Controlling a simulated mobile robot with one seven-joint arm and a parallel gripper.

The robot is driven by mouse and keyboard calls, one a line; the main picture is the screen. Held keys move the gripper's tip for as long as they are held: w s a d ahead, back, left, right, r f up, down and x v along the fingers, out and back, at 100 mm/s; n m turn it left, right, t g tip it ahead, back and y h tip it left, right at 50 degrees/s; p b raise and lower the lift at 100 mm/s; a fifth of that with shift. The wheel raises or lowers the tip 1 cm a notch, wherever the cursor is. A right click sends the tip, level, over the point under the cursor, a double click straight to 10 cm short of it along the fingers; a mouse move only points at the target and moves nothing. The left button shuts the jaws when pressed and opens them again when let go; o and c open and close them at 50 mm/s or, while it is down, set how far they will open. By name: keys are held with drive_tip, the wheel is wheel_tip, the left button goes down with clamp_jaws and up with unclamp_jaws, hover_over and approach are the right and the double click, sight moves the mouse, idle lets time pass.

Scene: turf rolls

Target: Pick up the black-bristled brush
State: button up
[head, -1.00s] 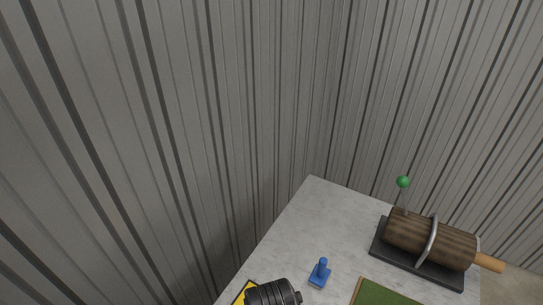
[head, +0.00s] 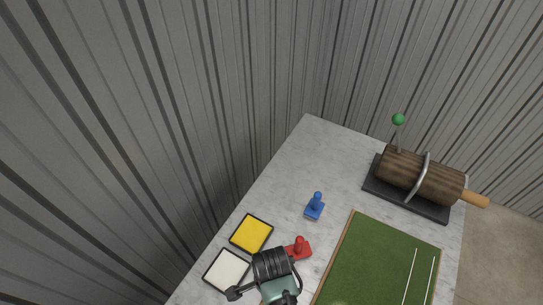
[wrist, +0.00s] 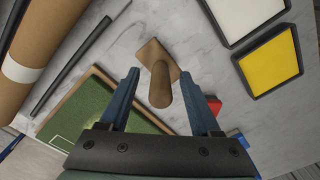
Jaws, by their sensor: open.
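I cannot make out black bristles in any view, so I cannot tell which thing is the brush. In the wrist view my gripper (wrist: 160,75) is open, with a dark blue finger on each side. Between and beyond the fingers is a brown wooden piece (wrist: 160,88) with a square flat base and a rounded handle pointing toward me. It is not gripped, and any bristles under it are hidden. In the head view my arm covers that part of the table.
A red handled block (head: 298,249) and a blue one (head: 315,206) stand on the grey table (head: 290,170). Yellow (head: 251,234) and white (head: 227,271) trays lie left. A green turf board (head: 375,262) and a roller (head: 423,175) lie right. A brown roll (wrist: 45,35) and thin dark rod (wrist: 80,62) lie left in the wrist view.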

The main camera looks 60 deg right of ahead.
drive_tip(key=shift+f, duration=0.2)
clamp_jaws()
idle(0.4)
